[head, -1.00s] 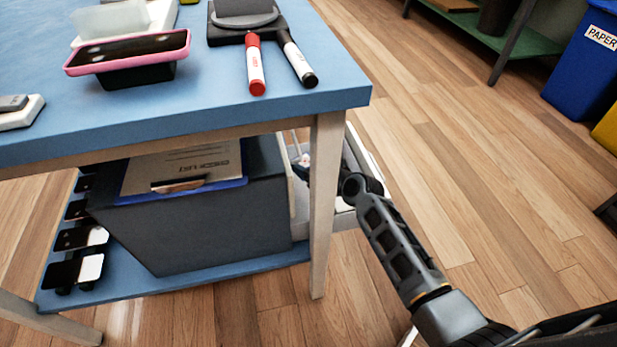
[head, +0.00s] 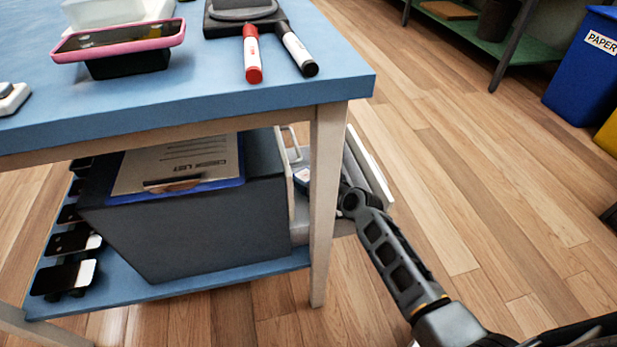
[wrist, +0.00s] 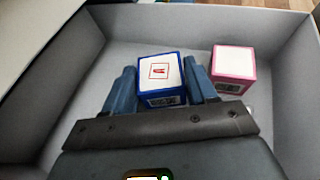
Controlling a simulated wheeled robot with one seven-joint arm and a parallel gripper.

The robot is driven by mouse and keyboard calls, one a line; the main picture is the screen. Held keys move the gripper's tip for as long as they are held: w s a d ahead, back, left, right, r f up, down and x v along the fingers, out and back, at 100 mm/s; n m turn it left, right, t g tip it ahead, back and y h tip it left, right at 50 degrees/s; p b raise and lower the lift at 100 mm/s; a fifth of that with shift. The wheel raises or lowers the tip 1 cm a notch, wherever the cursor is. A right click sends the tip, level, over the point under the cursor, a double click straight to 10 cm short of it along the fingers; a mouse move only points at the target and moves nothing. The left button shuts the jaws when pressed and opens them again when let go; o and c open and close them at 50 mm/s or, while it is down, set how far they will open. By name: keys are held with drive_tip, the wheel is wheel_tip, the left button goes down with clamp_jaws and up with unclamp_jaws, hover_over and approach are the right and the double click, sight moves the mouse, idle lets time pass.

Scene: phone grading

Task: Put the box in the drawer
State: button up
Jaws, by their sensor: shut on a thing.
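In the wrist view a small blue box (wrist: 161,76) with a white top and a red mark sits between the two fingers of my gripper (wrist: 162,84), which is shut on it. The box is inside the white-grey drawer (wrist: 70,95), low between its walls. I cannot tell whether it touches the drawer floor. In the head view the open drawer (head: 372,172) shows behind the table leg, with my arm reaching into it. My gripper's fingertips and the box are mostly hidden there.
A pink box (wrist: 234,66) stands in the drawer to the right of the blue one. The blue table (head: 210,105) and its leg (head: 325,200) are close to my arm.

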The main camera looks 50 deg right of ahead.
drive_tip(key=shift+f, duration=0.15)
drive_tip(key=o, duration=1.1)
drive_tip(key=shift+c, duration=0.2)
drive_tip(key=shift+r, duration=0.2)
drive_tip(key=p+v, duration=0.5)
drive_tip(key=v, duration=0.7)
drive_tip(key=shift+r+p, duration=0.35)
drive_tip(key=shift+r, duration=0.15)
